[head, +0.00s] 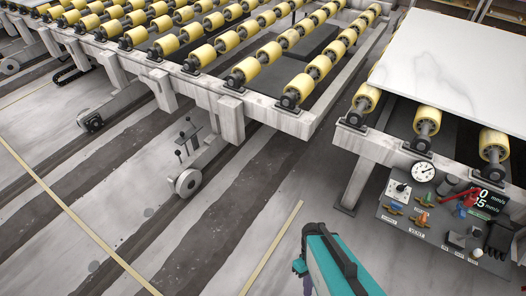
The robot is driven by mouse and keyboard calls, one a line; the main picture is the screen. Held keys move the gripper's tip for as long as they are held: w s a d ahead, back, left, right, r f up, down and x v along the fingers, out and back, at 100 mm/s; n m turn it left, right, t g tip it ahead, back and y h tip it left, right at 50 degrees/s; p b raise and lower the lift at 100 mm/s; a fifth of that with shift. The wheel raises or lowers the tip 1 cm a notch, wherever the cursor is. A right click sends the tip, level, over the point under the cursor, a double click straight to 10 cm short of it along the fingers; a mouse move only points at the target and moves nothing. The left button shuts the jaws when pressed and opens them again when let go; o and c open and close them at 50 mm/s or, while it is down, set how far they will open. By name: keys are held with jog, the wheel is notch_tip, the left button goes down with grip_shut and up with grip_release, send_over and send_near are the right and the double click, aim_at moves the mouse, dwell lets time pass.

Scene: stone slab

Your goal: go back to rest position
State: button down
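My teal and black arm (335,262) shows at the bottom edge, right of centre, over the floor. No gripper fingers can be made out, so I cannot see whether the gripper is open or holds anything. A white stone slab (455,60) with faint grey veins lies flat on the yellow rollers of the right conveyor. My arm is apart from the slab, below and left of it in the picture.
A control panel (405,228) with a dial gauge (423,172), coloured levers and a digital display stands at the lower right. A long roller conveyor (232,120) fills the upper left. Yellow lines mark the concrete floor (200,245), which is open at lower centre.

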jog(key=m, duration=0.6)
jog(key=shift+w+t, duration=0.25)
jog(key=shift+t, duration=0.05)
jog(key=shift+d, duration=0.15)
dwell(0.4)
